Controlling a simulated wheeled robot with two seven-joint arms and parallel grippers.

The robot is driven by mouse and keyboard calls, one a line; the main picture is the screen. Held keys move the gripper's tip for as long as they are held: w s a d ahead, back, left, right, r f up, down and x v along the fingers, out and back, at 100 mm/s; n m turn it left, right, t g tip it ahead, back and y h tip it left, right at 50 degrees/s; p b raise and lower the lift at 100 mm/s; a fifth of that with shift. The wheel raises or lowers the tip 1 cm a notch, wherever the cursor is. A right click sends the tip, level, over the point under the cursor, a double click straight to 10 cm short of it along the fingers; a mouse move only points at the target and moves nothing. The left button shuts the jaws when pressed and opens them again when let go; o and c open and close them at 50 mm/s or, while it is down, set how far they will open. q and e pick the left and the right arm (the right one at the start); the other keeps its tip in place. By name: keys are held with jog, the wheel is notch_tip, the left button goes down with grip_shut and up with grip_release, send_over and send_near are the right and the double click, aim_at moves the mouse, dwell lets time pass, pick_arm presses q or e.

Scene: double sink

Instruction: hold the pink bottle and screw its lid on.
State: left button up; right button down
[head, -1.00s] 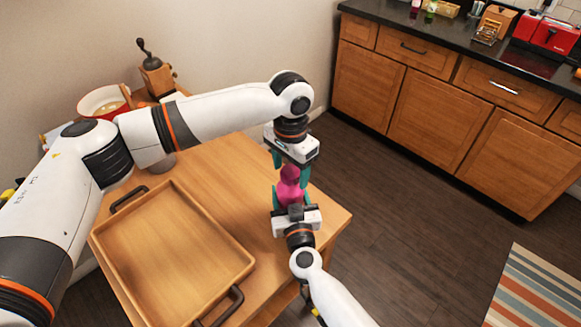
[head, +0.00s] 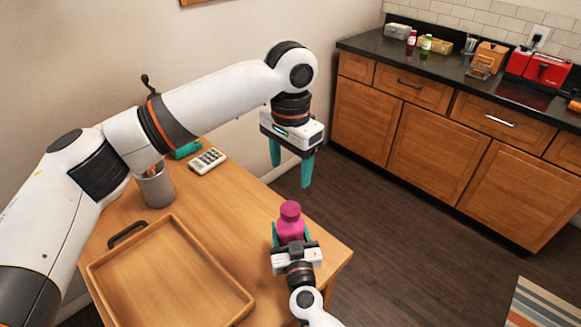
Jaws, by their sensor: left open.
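The pink bottle (head: 291,229) stands upright near the right edge of the wooden table, with a darker pink lid (head: 290,210) on its top. My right gripper (head: 291,236) comes from the front, with its teal fingers on either side of the bottle, closed around its body. My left gripper (head: 290,168) is above and a little behind the bottle, pointing down. Its teal fingers are apart with nothing between them, clear of the lid. I cannot tell how tightly the lid sits.
A wooden tray (head: 100,268) with dark handles lies on the table at left. A grey cup (head: 156,186), a calculator-like device (head: 207,161) and a teal item (head: 186,150) are behind it. A kitchen counter (head: 450,75) stands across the floor.

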jog(key=shift+c, duration=1.9)
grip_release()
jog(key=s, duration=0.4)
jog(key=s+d, duration=0.1)
jog(key=s, duration=0.3)
jog(key=s+d, duration=0.1)
jog(key=s, duration=0.2)
jog(key=shift+s+d, duration=0.15)
jog(key=shift+s, duration=0.25)
jog(key=shift+s+f, duration=0.1)
